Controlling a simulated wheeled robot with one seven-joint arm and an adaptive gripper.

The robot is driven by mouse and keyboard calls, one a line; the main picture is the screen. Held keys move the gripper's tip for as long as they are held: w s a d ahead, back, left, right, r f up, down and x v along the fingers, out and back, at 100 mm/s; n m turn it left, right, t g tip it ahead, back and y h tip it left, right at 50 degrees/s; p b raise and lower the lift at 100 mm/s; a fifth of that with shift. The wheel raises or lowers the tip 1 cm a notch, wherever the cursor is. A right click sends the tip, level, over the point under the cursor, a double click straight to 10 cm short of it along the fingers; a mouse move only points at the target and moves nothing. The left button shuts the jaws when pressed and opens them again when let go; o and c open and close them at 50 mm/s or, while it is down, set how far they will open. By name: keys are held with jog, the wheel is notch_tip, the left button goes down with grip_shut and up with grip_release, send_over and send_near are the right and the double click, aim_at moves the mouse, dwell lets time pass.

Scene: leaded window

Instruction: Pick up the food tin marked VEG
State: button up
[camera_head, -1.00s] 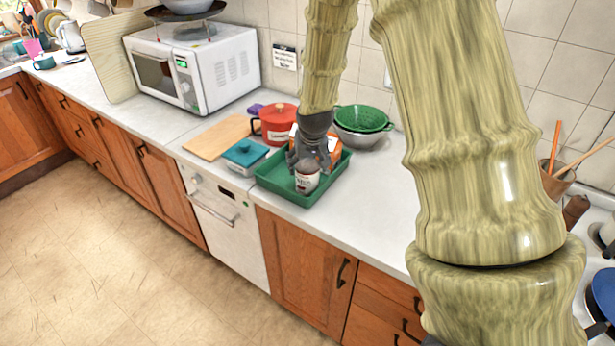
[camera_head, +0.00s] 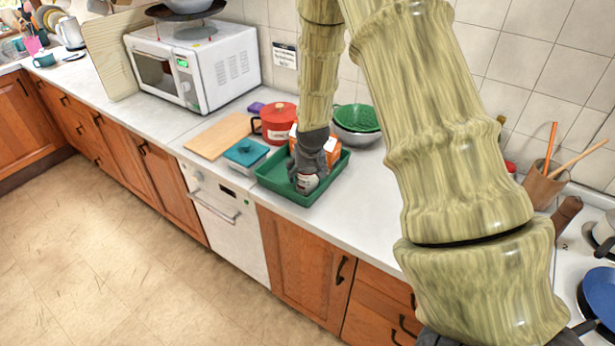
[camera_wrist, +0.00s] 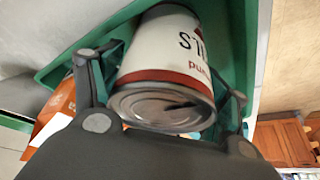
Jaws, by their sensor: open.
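A white tin with a dark red band (camera_wrist: 172,62) is between the fingers of my gripper (camera_wrist: 170,78) in the wrist view. Its bare metal end faces the camera. The lettering is partly cut off; it seems to begin "ST", and I cannot read VEG on it. In the head view the tin (camera_head: 306,184) stands in a green tray (camera_head: 273,185). My gripper (camera_head: 306,172) is over its top, open, with a finger on either side. I cannot tell whether the fingers touch it.
An orange box (camera_head: 331,147) is in the tray behind my gripper. A teal-lidded container (camera_head: 245,153), a wooden board (camera_head: 218,136) and a red pot (camera_head: 279,123) stand to the left. A green colander (camera_head: 357,118) is behind right. The counter right of the tray is clear.

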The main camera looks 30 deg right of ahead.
jog(key=shift+c, duration=0.4)
jog(key=c, duration=1)
jog(key=shift+r, duration=0.15)
